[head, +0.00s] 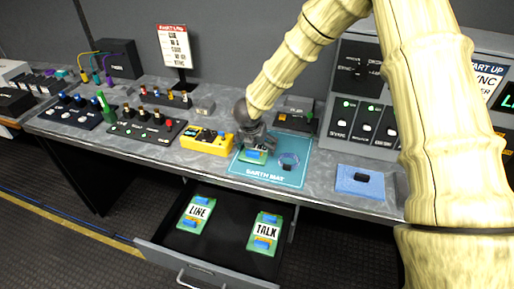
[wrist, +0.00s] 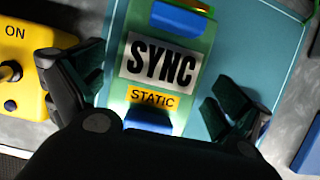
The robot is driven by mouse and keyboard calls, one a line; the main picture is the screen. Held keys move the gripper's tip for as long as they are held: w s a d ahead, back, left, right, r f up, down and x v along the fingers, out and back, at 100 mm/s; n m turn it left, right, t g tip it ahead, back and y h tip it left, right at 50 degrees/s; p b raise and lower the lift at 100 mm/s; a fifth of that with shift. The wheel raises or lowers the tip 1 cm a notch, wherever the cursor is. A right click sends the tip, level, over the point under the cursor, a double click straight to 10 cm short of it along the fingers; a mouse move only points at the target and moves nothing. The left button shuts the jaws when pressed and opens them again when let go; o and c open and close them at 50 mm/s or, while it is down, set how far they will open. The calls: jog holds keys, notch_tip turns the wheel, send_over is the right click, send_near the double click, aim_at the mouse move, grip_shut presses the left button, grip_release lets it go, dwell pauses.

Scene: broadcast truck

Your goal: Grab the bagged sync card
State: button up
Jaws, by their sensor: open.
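The sync card (wrist: 160,60) is green with blue blocks, a white SYNC label and an orange STATIC label. It lies on the teal earth mat (head: 240,174); in the head view the card (head: 252,156) is mostly hidden by my gripper (head: 254,142). My gripper (wrist: 155,85) is open over the card, one finger on each side in the wrist view. The left finger is close to the card's edge and the right finger is a little apart from it. I cannot make out a bag around the card.
A yellow box (head: 207,140) stands just left of the mat. A coiled strap (head: 289,161) lies on the mat's right. An open drawer (head: 215,272) below holds LIKE (head: 199,212) and TALK (head: 265,232) cards. A blue pad (head: 358,181) lies at right.

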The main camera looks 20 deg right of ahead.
jog(key=shift+c, duration=0.4)
jog(key=c, duration=0.8)
jog(key=shift+r, duration=0.1)
